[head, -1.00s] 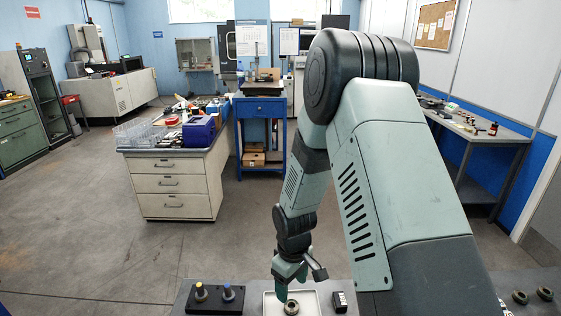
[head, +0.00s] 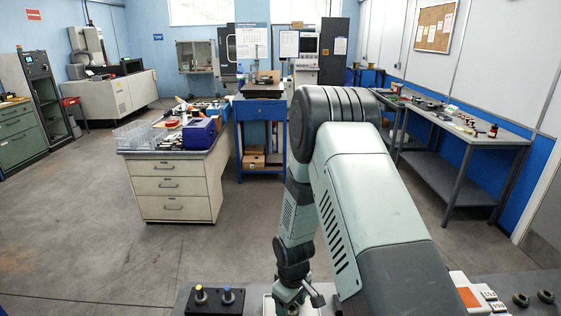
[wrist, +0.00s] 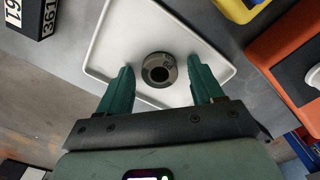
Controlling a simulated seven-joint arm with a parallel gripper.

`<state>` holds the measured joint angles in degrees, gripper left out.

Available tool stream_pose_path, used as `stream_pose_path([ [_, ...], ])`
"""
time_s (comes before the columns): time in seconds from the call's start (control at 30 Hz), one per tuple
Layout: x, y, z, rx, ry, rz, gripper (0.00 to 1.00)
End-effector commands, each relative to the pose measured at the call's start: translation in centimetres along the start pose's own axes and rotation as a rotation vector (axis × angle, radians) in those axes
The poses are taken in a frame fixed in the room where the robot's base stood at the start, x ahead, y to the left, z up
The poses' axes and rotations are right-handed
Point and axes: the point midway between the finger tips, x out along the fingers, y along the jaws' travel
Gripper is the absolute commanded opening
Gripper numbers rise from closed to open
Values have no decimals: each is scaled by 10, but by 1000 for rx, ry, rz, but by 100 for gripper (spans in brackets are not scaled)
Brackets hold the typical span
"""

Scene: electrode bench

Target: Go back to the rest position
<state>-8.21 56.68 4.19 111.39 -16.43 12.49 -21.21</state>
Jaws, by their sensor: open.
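My gripper (wrist: 159,66) is open, with its two green fingers spread apart. In the wrist view a dark round metal part with a central hole (wrist: 147,74) lies on a white tray (wrist: 112,45). The part appears between and beyond the fingertips, apart from both. In the head view my gripper (head: 290,298) is low at the bottom edge, over the tray (head: 268,306). It hides the part there, and its fingertips are hard to make out.
A dark block (head: 214,309) with a yellow-topped and a blue-topped piece stands left of the tray. Number plates (wrist: 50,17), a yellow item (wrist: 238,8) and an orange box (wrist: 272,52) lie around it in the wrist view. Two dark rings (head: 521,299) lie far right.

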Motion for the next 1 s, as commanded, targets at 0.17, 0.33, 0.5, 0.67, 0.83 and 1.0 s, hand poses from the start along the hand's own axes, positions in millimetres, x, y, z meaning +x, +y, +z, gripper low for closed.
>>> stream_pose_path([
  [0.17,-33,1,-1,0,3,2,66],
  [0.33,-64,1,-1,0,4,2,66],
  [0.5,-99,1,-1,2,4,2,66],
  [0.67,-110,-24,-12,-5,0,-1,66],
  [0.83,-116,-54,-25,-3,1,-2,66],
  [1.0,-122,-87,-36,-2,2,-3,66],
])
